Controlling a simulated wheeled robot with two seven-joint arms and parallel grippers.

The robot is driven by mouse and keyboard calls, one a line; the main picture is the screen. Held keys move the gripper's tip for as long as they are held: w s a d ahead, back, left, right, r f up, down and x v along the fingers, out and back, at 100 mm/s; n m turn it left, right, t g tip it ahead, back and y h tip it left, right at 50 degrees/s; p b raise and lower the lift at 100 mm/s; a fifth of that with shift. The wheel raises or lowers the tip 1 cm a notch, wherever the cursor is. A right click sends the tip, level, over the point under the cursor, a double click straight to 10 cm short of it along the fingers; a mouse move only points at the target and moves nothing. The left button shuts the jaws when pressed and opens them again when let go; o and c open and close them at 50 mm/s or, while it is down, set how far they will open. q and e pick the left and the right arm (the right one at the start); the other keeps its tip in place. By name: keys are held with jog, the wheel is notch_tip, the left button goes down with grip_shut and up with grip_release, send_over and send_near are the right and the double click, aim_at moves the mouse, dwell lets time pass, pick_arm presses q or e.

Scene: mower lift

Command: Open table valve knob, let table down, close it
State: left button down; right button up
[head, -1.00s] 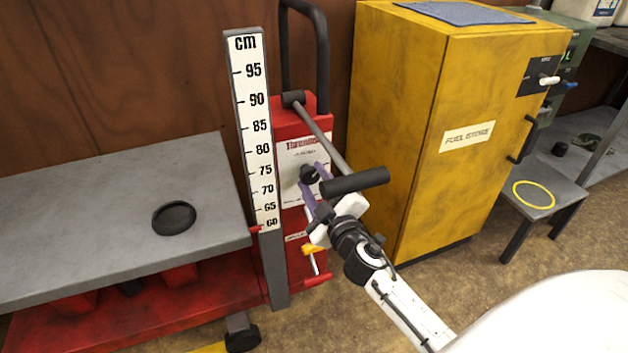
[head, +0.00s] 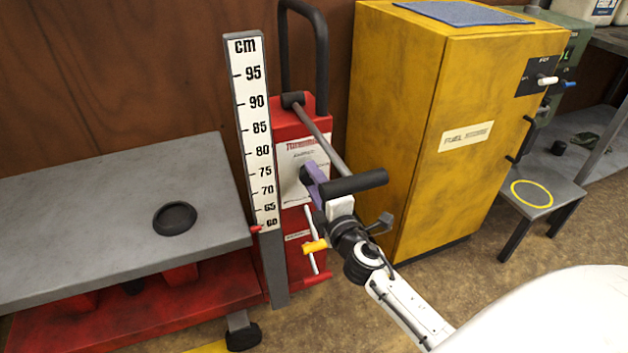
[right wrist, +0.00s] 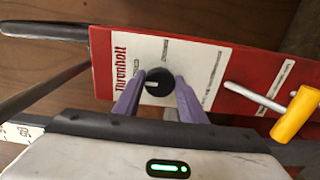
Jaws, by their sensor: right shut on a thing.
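The black valve knob (right wrist: 157,84) sits on the white panel of the red lift column (head: 290,125). My right gripper (head: 307,176) reaches it from the front; in the right wrist view its purple fingers (right wrist: 158,88) are shut on the knob, one on each side. The knob's white mark points left in that view. In the head view the fingers mostly hide the knob. The grey table top (head: 80,205) is at the left, low on the cm scale (head: 252,120). A red pointer (head: 256,229) is near the 60 mark. My left gripper is not in view.
A black bar handle (head: 354,183) on a grey rod passes close above my right gripper. A yellow-tipped lever (head: 315,246) is just below it. A yellow fuel cabinet (head: 400,130) stands to the right. A black round dish (head: 175,217) lies on the table.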

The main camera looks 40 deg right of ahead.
dwell(0.5)
jog(key=o, duration=1)
jog(key=b+v, duration=0.1)
jog(key=v, duration=0.9)
jog(key=shift+s, duration=0.15)
